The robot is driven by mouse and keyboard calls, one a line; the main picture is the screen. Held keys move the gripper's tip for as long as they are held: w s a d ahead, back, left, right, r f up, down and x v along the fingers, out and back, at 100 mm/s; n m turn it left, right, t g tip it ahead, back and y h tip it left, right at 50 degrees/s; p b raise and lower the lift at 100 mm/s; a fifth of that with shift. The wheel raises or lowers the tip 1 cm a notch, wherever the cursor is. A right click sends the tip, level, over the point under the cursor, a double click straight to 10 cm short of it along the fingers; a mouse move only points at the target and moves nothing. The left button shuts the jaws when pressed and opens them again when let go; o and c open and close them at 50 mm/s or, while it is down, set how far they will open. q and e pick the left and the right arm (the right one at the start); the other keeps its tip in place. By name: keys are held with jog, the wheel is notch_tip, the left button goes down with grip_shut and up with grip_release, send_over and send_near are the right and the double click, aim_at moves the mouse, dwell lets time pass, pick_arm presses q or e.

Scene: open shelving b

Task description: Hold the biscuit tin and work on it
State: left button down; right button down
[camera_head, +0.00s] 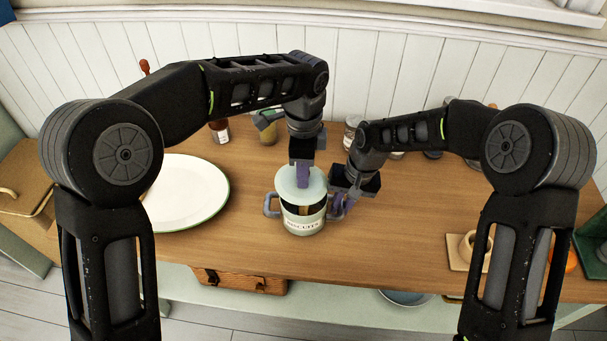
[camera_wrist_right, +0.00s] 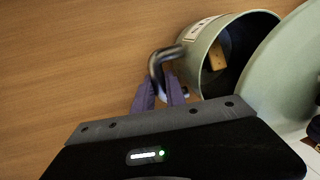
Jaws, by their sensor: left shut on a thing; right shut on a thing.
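The pale green biscuit tin (camera_head: 303,224), labelled BISCUITS, stands upright at the middle of the wooden counter. Its mouth is partly uncovered, and the right wrist view shows the tin (camera_wrist_right: 214,50) with a tan block (camera_wrist_right: 217,56) inside. My left gripper (camera_head: 303,178) is above the tin and shut on its round lid (camera_head: 286,187), holding it raised off the rim. The lid also shows in the right wrist view (camera_wrist_right: 285,70), apart from the tin. My right gripper (camera_head: 338,206) is shut on the tin's right-hand handle; this handle (camera_wrist_right: 158,62) sits between its fingers (camera_wrist_right: 160,92).
A large white plate (camera_head: 187,193) lies to the left. Several jars stand along the back, including a red-brown one (camera_head: 219,131). A cup (camera_head: 471,246) on a small board is at the right. The counter (camera_head: 400,230) is clear between tin and cup.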

jog(key=c, duration=1.3)
grip_release()
jog(key=shift+s+f, duration=0.1)
notch_tip(320, 180, up, 12)
jog(key=d, duration=0.2)
jog(key=shift+d, duration=0.2)
